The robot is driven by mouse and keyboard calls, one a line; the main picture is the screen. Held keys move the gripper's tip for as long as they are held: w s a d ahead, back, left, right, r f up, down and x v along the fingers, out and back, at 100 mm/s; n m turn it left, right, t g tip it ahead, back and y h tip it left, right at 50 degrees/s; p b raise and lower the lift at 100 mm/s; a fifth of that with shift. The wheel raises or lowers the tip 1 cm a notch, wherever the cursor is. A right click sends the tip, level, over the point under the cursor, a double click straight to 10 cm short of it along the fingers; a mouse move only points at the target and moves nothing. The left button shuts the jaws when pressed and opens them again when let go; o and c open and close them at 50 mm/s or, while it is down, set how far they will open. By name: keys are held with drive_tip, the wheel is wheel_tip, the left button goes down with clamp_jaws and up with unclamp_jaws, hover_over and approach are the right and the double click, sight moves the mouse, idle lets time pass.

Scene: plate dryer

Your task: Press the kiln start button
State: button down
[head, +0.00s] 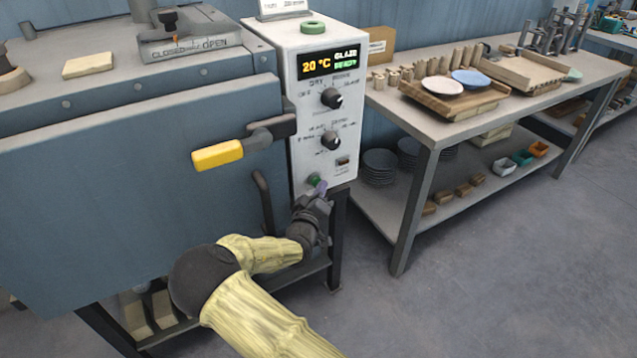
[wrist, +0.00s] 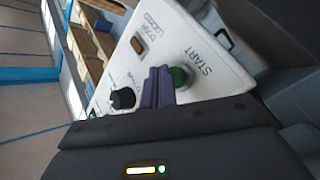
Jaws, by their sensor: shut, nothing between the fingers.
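The kiln control panel (head: 318,110) is a white upright box on the right of the blue-grey kiln. The green start button (head: 314,180) is low on its front; in the wrist view the button (wrist: 180,77) sits beside the word START. My gripper (head: 321,188) is at the panel's lower end, its purple fingers shut and empty. In the wrist view the fingers (wrist: 158,88) overlap the button's left edge, and I cannot tell if they touch it. The display (head: 330,61) reads 20 °C, GLAZE, READY.
The kiln door handle (head: 217,155) with a yellow grip juts out left of the panel. Two black knobs (head: 331,98) and a small amber indicator (wrist: 137,45) are on the panel. A table (head: 435,125) with plates stands right; the floor before it is clear.

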drive_tip(key=shift+w+a+r, duration=0.1)
drive_tip(key=shift+a+r, duration=0.15)
drive_tip(key=shift+a, duration=0.55)
drive_tip(key=shift+s+f, duration=0.3)
drive_tip(key=shift+s, duration=0.25)
drive_tip(key=s+d, duration=0.1)
drive_tip(key=s, duration=0.1)
drive_tip(key=s+d+p, duration=0.1)
drive_tip(key=s+d, duration=0.1)
drive_tip(key=shift+d+p, duration=0.25)
drive_tip(key=shift+p, duration=0.05)
idle(0.4)
idle(0.5)
